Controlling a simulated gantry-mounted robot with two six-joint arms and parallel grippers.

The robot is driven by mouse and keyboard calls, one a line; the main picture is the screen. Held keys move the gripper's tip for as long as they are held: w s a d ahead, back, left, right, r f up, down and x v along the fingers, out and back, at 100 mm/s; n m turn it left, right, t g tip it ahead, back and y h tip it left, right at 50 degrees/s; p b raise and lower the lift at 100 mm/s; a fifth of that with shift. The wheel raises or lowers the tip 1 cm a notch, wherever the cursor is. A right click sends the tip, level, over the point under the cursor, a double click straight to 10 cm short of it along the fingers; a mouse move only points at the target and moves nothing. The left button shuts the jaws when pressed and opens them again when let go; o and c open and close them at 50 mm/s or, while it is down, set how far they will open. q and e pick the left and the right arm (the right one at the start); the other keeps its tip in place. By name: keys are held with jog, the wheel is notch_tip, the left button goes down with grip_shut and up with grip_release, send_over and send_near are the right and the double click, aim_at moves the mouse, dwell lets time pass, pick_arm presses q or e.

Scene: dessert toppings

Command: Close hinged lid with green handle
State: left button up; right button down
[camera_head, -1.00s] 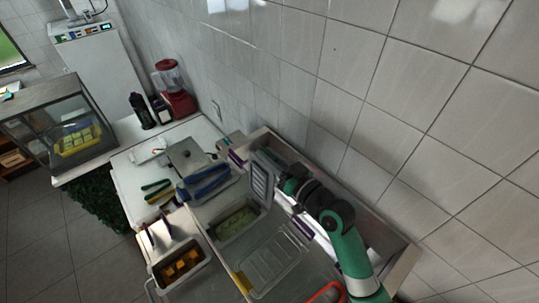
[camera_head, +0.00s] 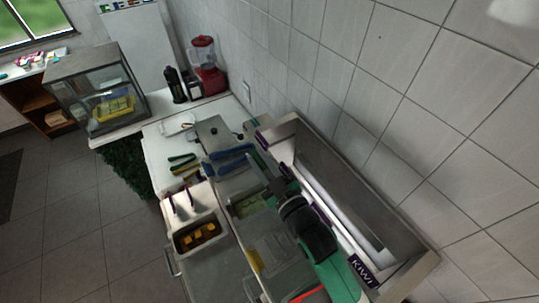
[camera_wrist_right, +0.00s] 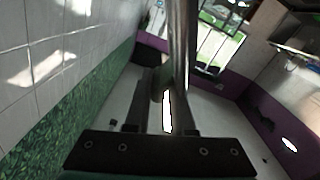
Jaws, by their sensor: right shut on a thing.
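The hinged lid (camera_wrist_right: 179,45) shows nearly edge-on as a tall grey panel at the fingers in the right wrist view. My right gripper (camera_head: 272,181) is over the bin with pale green contents (camera_head: 249,206) in the head view. It is shut on the lid, which stands raised at that bin. My gripper and forearm hide most of the lid in the head view, and I cannot make out its green handle. My left gripper is not in view.
A closed clear lid with a yellow handle (camera_head: 254,261) lies nearer, beside my right forearm. A bin of orange cubes (camera_head: 200,235) stands left of it. A long trough with a KIWI label (camera_head: 362,270) runs along the right.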

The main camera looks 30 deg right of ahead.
jog(key=shift+a+f, duration=0.25)
jog(key=shift+a, duration=0.1)
jog(key=c, duration=0.8)
grip_release()
